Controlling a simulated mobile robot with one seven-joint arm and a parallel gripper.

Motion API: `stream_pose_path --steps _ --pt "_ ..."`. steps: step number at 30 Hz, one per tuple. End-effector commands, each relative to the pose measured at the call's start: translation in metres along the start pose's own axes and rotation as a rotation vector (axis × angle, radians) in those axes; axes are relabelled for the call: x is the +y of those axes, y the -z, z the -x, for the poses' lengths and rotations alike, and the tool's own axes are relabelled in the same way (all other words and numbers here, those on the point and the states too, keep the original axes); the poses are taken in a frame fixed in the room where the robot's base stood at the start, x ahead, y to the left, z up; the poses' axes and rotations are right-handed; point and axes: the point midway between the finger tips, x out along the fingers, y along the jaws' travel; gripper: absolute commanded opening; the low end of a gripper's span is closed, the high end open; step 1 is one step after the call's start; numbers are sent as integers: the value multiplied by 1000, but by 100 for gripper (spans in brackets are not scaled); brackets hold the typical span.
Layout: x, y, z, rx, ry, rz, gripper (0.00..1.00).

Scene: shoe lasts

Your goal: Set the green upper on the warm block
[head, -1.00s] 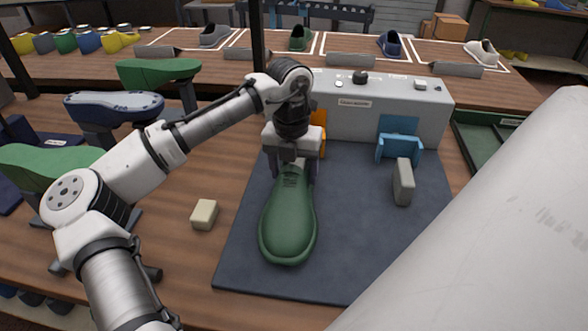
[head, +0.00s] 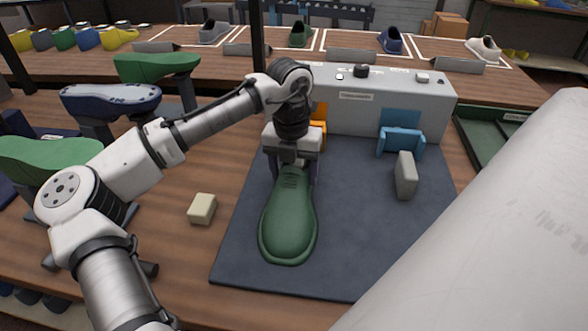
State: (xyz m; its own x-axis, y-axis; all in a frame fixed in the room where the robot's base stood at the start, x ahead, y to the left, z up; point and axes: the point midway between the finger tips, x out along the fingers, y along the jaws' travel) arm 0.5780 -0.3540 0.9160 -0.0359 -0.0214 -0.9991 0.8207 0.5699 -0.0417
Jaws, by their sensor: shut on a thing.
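The green upper (head: 287,222) is over the dark mat (head: 350,235), its toe pointing towards me. My gripper (head: 291,172) is shut on its heel end, one finger at each side. I cannot tell whether its sole touches the mat. An orange block (head: 319,124), the warm-coloured one, stands at the front of the grey box (head: 352,112). My gripper and wrist hide its left part. A blue block (head: 400,135) stands at the right of the same box.
A grey upright piece (head: 405,176) stands on the mat at right. A cream block (head: 202,208) lies on the wood left of the mat. Green and blue shoe forms on stands (head: 112,100) crowd the left. The mat's front right is clear.

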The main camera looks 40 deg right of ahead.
Motion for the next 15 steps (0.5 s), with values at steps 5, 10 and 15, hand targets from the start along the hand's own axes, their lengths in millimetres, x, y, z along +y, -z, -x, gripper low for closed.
stream_pose_path --steps 5,10,15 --pt "0 0 -1 -1 -1 0 42" --pt "0 0 -1 -1 0 0 69" --pt "0 0 -1 -1 0 0 92"
